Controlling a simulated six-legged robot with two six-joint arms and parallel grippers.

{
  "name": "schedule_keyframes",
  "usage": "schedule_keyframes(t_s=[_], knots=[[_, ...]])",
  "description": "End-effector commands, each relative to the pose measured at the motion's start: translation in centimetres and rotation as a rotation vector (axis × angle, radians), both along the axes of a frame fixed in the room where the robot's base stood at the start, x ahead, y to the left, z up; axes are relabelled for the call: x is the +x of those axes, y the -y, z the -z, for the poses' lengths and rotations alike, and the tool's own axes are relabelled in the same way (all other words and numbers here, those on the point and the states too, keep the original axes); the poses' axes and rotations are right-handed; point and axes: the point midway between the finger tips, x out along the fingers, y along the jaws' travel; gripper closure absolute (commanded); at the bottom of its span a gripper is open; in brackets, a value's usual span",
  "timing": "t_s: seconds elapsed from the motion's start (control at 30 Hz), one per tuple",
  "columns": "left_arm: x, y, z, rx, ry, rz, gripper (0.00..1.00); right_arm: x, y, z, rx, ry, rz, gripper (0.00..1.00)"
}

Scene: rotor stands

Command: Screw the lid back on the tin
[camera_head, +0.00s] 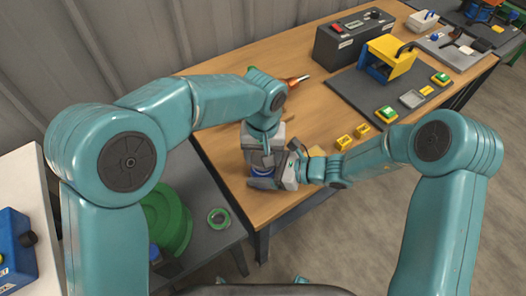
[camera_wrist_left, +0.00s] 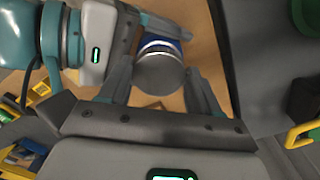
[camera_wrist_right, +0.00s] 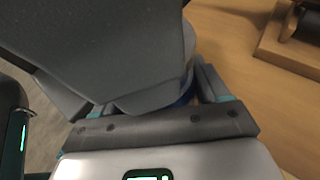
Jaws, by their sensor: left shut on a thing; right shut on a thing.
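The tin is a small blue can (camera_head: 262,171) near the front left edge of the wooden table, mostly hidden by my grippers. In the left wrist view the silver lid (camera_wrist_left: 160,73) sits over the blue tin body (camera_wrist_left: 165,44). My left gripper (camera_head: 265,158) comes down from above and is shut on the lid. My right gripper (camera_head: 277,173) reaches in from the right and is shut on the tin's body. A strip of the blue body shows between the fingers in the right wrist view (camera_wrist_right: 187,93). I cannot tell whether the lid's thread is engaged.
An orange-tipped tool (camera_head: 294,81) lies behind my left gripper. Small yellow blocks (camera_head: 345,142) lie to the right, before a dark mat (camera_head: 345,90) with a yellow-and-blue stand (camera_head: 388,58). A dark box (camera_head: 353,38) stands behind.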

Motion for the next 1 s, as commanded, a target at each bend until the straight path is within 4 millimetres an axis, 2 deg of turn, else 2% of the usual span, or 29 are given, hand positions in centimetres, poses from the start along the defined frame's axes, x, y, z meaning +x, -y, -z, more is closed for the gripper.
schedule_keyframes(t_s=[0.47, 1.0], knots=[[0.0, 0.0, 0.1, 0.001, -0.001, 0.001, 0.7, 0.0, 0.0, -0.1, 0.002, 0.001, 0.0, 0.81], [-0.1, -0.2, 1.7, 0.006, -0.006, 0.002, 0.7, -0.1, -0.1, -0.2, 0.004, 0.004, -0.005, 0.8]])
